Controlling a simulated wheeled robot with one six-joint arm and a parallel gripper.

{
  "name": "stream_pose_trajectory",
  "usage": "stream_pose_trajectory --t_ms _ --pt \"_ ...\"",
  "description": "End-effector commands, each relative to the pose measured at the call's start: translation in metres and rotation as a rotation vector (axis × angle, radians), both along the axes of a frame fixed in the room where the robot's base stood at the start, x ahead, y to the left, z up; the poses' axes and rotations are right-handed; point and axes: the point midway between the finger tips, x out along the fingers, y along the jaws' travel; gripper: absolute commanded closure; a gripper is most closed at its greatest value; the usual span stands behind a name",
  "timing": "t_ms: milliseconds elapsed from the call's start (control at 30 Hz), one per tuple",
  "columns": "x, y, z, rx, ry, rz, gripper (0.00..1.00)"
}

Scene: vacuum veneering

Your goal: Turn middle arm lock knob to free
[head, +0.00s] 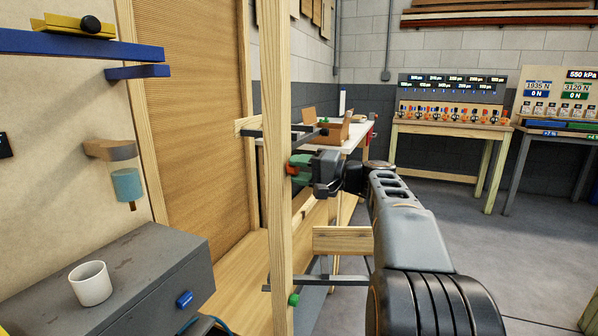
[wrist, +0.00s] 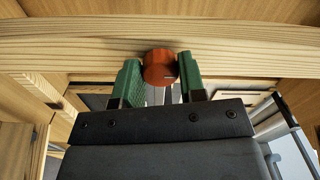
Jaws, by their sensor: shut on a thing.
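The middle arm lock knob is a round orange-red knob (wrist: 158,68) at the wooden post (head: 274,220). It shows between my green finger pads in the wrist view. In the head view only a small red part of it (head: 291,170) shows beside the post. My gripper (head: 300,167) is shut on the knob, with one pad on each side. A small dark mark shows on the knob's face. I cannot read any lock or free marking. The middle arm itself is mostly hidden behind my gripper.
Above is another dark arm (head: 283,135); below is a lower arm (head: 335,279) with a green knob (head: 293,299). A grey cabinet (head: 140,265) with a white mug (head: 90,283) stands at left. A bench (head: 437,129) stands at the back; the floor at right is clear.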

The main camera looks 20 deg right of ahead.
Motion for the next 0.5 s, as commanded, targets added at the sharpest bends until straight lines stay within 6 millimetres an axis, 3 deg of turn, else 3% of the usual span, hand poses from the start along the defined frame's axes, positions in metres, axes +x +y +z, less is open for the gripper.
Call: stream_pose_trajectory --t_ms 133,167,400,500 --pt "0.0 0.0001 -0.001 -0.002 0.002 0.002 0.86" --pt "0.0 0.0001 -0.001 -0.002 0.002 0.002 0.6" --pt "0.0 0.0 -0.0005 -0.001 0.001 0.001 0.37" --pt "0.0 0.0 -0.0003 -0.001 0.001 0.0 0.37"
